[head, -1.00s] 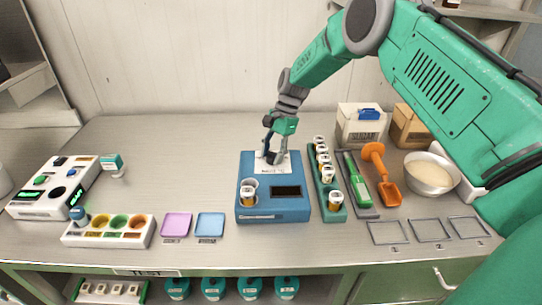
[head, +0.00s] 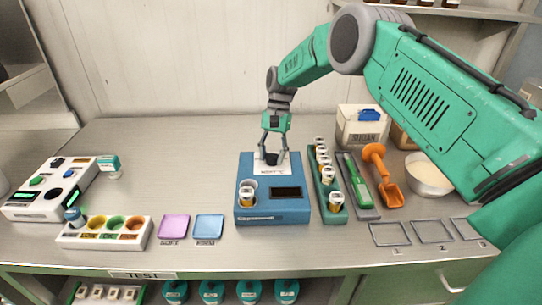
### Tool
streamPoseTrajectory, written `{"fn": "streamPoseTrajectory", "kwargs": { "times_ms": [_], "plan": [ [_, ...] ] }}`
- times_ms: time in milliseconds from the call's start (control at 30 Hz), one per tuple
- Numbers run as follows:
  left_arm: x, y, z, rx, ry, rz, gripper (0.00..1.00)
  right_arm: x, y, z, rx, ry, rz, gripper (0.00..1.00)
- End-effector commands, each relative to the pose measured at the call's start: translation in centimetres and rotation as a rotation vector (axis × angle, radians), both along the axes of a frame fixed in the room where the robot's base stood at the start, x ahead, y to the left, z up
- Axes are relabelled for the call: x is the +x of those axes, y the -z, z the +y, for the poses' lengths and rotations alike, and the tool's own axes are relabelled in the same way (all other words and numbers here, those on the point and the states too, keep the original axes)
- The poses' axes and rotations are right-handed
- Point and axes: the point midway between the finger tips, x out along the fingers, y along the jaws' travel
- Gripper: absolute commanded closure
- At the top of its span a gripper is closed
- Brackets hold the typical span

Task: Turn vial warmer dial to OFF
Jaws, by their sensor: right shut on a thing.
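The vial warmer (head: 272,211) is a blue box at the middle of the bench in the head view. It has a dark display on its front right and a vial with an amber base (head: 247,196) in a holder at its front left. A dark dial (head: 271,158) sits on the white label plate at the back of its top. My right gripper (head: 272,159) points down over the dial, with its two fingers around it, shut on it. The dial's pointer and marks are too small to read. My left gripper is not in view.
A green rack (head: 327,187) of several vials stands close to the warmer's right. Beyond it are a green-handled tool (head: 356,182), an orange scoop (head: 384,177) and a bowl (head: 429,176). Pink (head: 174,227) and blue (head: 208,227) trays lie to the left. The bench behind the warmer's left is clear.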

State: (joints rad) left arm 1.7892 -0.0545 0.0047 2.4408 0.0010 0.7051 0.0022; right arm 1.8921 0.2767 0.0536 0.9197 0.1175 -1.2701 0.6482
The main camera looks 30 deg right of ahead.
Motion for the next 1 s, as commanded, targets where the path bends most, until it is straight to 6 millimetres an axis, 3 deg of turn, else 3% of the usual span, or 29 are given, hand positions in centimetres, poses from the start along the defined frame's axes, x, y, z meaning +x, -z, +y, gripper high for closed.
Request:
{"fn": "streamPoseTrajectory", "kwargs": {
  "times_ms": [267,300,333,733,1000],
  "plan": [
    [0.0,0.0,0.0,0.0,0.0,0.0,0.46,0.2,0.0,-0.2,-0.005,0.003,-0.009,0.95],
    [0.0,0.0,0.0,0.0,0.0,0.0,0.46,0.2,0.0,-0.2,-0.005,0.003,-0.009,0.52],
    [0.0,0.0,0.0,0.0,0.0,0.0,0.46,0.2,0.0,-0.2,-0.005,0.003,-0.009,0.46],
    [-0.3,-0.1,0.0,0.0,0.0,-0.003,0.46,0.2,-0.7,-0.2,-0.002,0.003,-0.007,0.46],
    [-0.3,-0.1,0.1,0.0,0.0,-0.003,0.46,1.6,-5.3,-1.9,-0.003,0.004,-0.01,0.46]
  ]
}}
